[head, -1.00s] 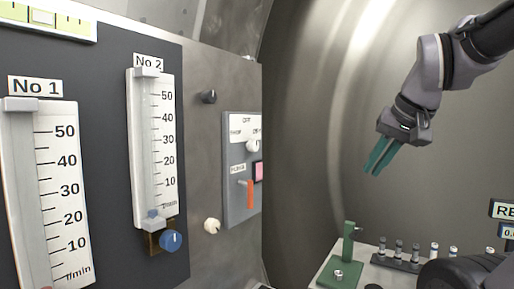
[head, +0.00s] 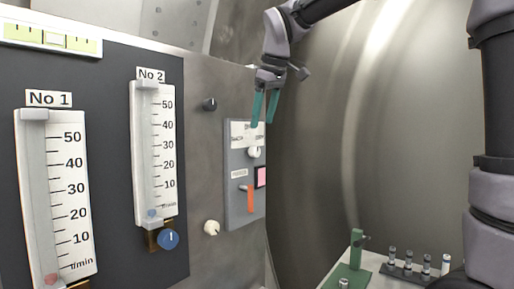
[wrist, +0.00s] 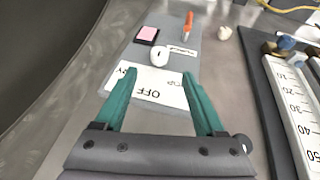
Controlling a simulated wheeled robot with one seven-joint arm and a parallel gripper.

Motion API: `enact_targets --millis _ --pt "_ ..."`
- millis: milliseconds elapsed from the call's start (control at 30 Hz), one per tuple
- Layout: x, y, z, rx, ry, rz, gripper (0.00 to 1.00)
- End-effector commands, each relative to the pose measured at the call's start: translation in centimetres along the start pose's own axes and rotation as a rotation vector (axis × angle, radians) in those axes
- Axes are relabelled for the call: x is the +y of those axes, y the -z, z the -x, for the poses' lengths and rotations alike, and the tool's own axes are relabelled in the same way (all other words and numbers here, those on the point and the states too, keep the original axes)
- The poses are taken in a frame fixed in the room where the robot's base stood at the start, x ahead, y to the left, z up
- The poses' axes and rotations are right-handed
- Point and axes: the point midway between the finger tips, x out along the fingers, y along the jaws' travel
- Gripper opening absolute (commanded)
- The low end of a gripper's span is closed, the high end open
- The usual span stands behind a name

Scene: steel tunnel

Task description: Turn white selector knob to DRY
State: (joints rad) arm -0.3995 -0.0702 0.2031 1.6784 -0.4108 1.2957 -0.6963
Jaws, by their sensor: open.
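The white selector knob (head: 254,152) is on the grey switch panel (head: 236,208), just below a white label plate (head: 243,134). In the wrist view the knob (wrist: 159,54) shows beyond the fingertips, roughly between them. The label there (wrist: 150,90) reads OFF, with other words partly covered by my fingers. My gripper (head: 264,110) is open and empty, its green fingers pointing down in front of the panel's upper part. It also shows in the wrist view (wrist: 157,75), apart from the knob.
An orange lever (head: 250,198) and a pink square (head: 261,177) sit below the knob. A black knob (head: 210,104) and a cream knob (head: 211,228) are on the wall to the left. Flowmeter No 2 (head: 155,150) stands further left. A green stand (head: 350,262) is lower right.

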Motion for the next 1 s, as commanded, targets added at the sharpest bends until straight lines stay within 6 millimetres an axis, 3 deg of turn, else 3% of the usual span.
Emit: enact_targets --millis 433,633,900,967,1000 --pt "0.0 -0.1 -8.0 -0.003 0.001 -0.003 0.72" --pt "0.0 -0.1 -9.3 0.0 0.0 -0.004 0.72" --pt "0.0 -0.1 -9.5 0.0 -0.001 -0.005 0.72" --pt "0.0 -0.1 -9.4 0.0 -0.001 -0.005 0.53" --pt "0.0 -0.1 -9.4 0.0 -0.001 -0.005 0.37"
